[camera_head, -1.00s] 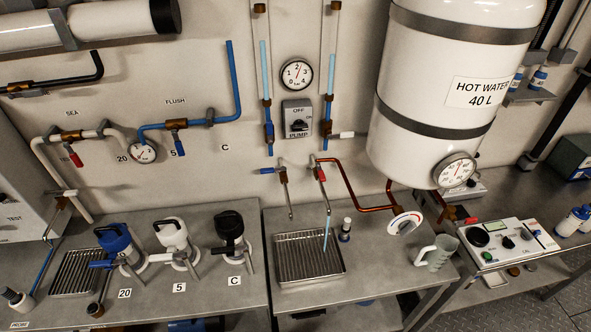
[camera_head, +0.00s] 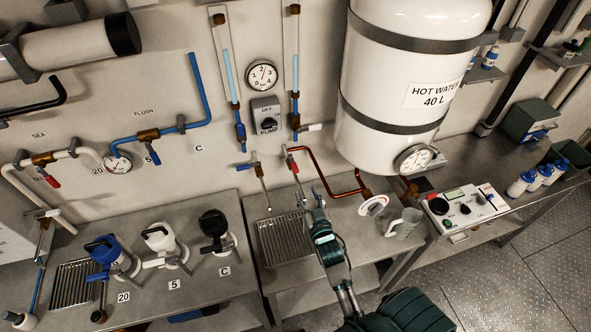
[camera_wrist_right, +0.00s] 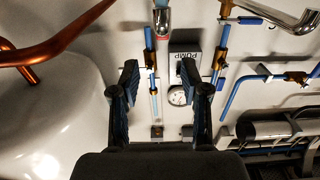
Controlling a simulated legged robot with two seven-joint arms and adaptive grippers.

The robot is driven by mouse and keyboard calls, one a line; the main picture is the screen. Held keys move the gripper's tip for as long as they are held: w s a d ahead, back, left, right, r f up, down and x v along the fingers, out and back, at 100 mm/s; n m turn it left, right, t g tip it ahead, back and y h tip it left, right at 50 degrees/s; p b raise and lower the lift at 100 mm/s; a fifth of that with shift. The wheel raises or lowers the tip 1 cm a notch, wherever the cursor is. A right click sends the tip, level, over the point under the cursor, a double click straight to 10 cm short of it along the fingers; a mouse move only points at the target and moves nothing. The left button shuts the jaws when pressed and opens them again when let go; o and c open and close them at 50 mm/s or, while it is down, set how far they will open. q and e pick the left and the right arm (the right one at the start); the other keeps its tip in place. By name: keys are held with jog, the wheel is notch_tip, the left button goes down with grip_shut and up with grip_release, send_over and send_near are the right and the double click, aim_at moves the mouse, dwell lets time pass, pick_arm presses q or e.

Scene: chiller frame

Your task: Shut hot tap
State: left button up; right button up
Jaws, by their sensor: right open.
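The hot tap (camera_head: 292,163) has a red lever and a spout. It sits on the wall at the end of the copper pipe (camera_head: 325,182). Its red-marked metal end shows at the top of the wrist view (camera_wrist_right: 162,20). My right gripper (camera_head: 314,197) is just below and right of the tap, in front of the spout's lower end. In the wrist view my right gripper (camera_wrist_right: 166,88) has its fingers wide apart with nothing between them. My arm hides the spot below the spout, so I cannot tell whether water runs. My left gripper is out of view.
A blue-lever tap (camera_head: 255,166) is close on the left. A drain grate (camera_head: 282,240) lies below the taps.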

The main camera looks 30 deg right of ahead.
aim_at(297, 172)
jog(key=x, duration=0.9)
jog(key=shift+w+a+p, duration=0.2)
jog(key=shift+w+p, duration=0.2)
jog(key=shift+w, duration=0.1)
jog(key=shift+w+d, duration=0.25)
jog(key=shift+w, duration=0.1)
jog(key=shift+a, duration=0.1)
grip_shut()
